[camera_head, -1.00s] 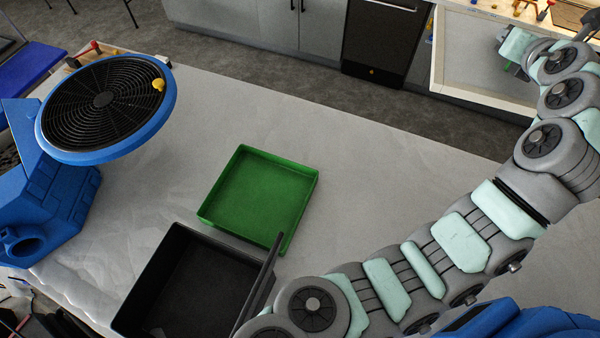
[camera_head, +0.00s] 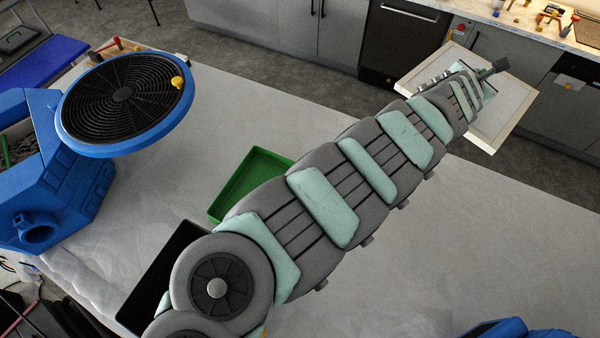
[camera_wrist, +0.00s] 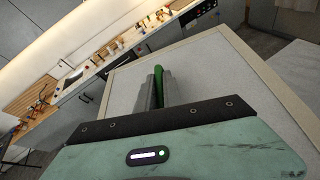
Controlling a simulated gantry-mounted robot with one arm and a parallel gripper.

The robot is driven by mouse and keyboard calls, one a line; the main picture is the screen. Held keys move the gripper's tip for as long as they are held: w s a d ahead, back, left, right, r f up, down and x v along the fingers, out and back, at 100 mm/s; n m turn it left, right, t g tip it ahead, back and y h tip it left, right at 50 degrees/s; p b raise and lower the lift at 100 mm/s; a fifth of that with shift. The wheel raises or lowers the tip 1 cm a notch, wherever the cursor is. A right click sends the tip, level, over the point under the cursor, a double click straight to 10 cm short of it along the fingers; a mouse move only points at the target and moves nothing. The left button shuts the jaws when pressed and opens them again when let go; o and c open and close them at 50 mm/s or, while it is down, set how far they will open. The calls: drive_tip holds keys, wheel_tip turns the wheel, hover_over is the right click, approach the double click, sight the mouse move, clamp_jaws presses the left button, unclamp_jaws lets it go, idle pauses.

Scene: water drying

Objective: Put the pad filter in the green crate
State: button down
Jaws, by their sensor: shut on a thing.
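The pad filter (camera_head: 510,112) is a flat pale grey panel with a cream frame. It is in the air beyond the table's far edge in the head view, and it fills much of the wrist view (camera_wrist: 215,75). My gripper (camera_wrist: 162,88) is shut on it; a small green part shows at the fingertips. In the head view my gripper (camera_head: 492,70) is at the panel's upper side, partly hidden. The green crate (camera_head: 243,186) lies on the table, empty where visible, its right part hidden behind my arm.
A blue machine with a round black grille (camera_head: 122,98) stands on the left. Cabinets line the back.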

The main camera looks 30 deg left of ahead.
drive_tip(key=shift+s+a+f, duration=0.1)
drive_tip(key=shift+a+f, duration=0.1)
drive_tip(key=shift+a, duration=0.3)
drive_tip(key=s+a+f, duration=0.5)
drive_tip(key=a+f, duration=0.4)
drive_tip(key=a, duration=0.2)
drive_tip(key=s+a+f, duration=0.5)
drive_tip(key=a+f, duration=0.4)
drive_tip(key=a, duration=0.1)
drive_tip(key=s+a+f+n+y, duration=0.2)
drive_tip(key=s+a+f, duration=0.5)
drive_tip(key=s+a, duration=0.45)
drive_tip(key=s+a+f+n+y, duration=0.25)
drive_tip(key=s+a+f, duration=0.45)
drive_tip(key=s, duration=0.7)
wheel_tip(320, 180, down, 8)
drive_tip(key=shift+s+a+r, duration=0.2)
drive_tip(key=shift+a+r, duration=0.05)
drive_tip(key=shift+a, duration=0.1)
drive_tip(key=shift+w+f+m, duration=0.1)
drive_tip(key=shift+f+m, duration=0.15)
drive_tip(key=shift+f, duration=0.3)
drive_tip(key=c, duration=1.5)
unclamp_jaws()
drive_tip(key=shift+f, duration=0.1)
